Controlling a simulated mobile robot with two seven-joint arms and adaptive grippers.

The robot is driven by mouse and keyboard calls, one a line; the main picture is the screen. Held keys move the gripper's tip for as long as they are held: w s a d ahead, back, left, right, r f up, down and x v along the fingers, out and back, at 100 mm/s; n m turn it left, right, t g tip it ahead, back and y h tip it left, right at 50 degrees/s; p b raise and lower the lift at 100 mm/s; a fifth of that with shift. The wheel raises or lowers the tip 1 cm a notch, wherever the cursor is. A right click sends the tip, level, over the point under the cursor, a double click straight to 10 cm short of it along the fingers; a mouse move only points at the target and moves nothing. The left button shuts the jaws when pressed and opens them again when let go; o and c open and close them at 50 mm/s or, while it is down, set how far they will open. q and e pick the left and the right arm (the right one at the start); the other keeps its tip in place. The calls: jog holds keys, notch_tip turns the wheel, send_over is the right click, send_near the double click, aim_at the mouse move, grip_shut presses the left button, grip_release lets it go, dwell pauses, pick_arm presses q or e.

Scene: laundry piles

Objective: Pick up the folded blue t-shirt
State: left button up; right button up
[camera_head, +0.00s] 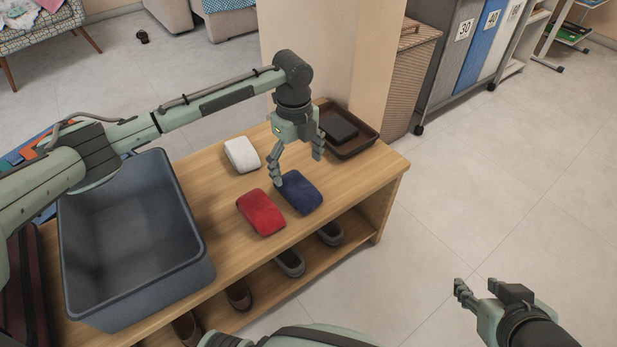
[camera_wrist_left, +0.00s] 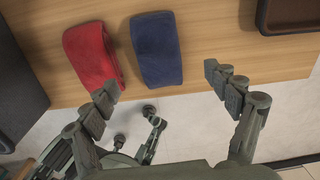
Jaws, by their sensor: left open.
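The folded blue t-shirt (camera_head: 301,193) is a dark navy bundle lying flat on the wooden bench top. In the left wrist view the blue t-shirt (camera_wrist_left: 156,48) lies beyond and between my fingertips. My left gripper (camera_head: 298,169) is open and empty, pointing down above the far end of the blue t-shirt; its fingers also show in the left wrist view (camera_wrist_left: 160,78). One fingertip overlaps the shirt's left edge in the head view; I cannot tell whether it touches. My right gripper (camera_head: 477,291) is at the lower right, over the floor, away from the bench; its finger opening is unclear.
A folded red cloth (camera_head: 261,212) lies close left of the blue one, and a white one (camera_head: 242,155) behind. A brown tray (camera_head: 366,143) with a dark item is at the back right. A grey bin (camera_head: 188,228) stands at left. Shoes (camera_head: 290,262) sit on the lower shelf.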

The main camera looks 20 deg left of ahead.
aim_at(298, 183)
pick_arm(q)
jog(key=shift+w+a, duration=0.15)
jog(key=shift+w, duration=0.1)
jog(key=shift+f, duration=0.3)
jog(key=f, duration=0.2)
jog(key=f+b, duration=0.1)
jog(key=f, duration=0.3)
jog(key=shift+s+f, duration=0.2)
jog(key=shift+s, duration=0.05)
jog(key=shift+f, duration=0.25)
pick_arm(e)
jog(key=w+a+r+t+y, duration=0.1)
jog(key=w+a+r+t, duration=0.2)
jog(key=w+a+r, duration=0.1)
jog(key=shift+a+r+n+y, duration=0.3)
pick_arm(q)
jog(key=shift+c, duration=0.2)
jog(key=c, duration=1.2)
jog(key=shift+c, duration=0.5)
jog(key=shift+w+r, duration=0.1)
jog(key=shift+r, duration=0.1)
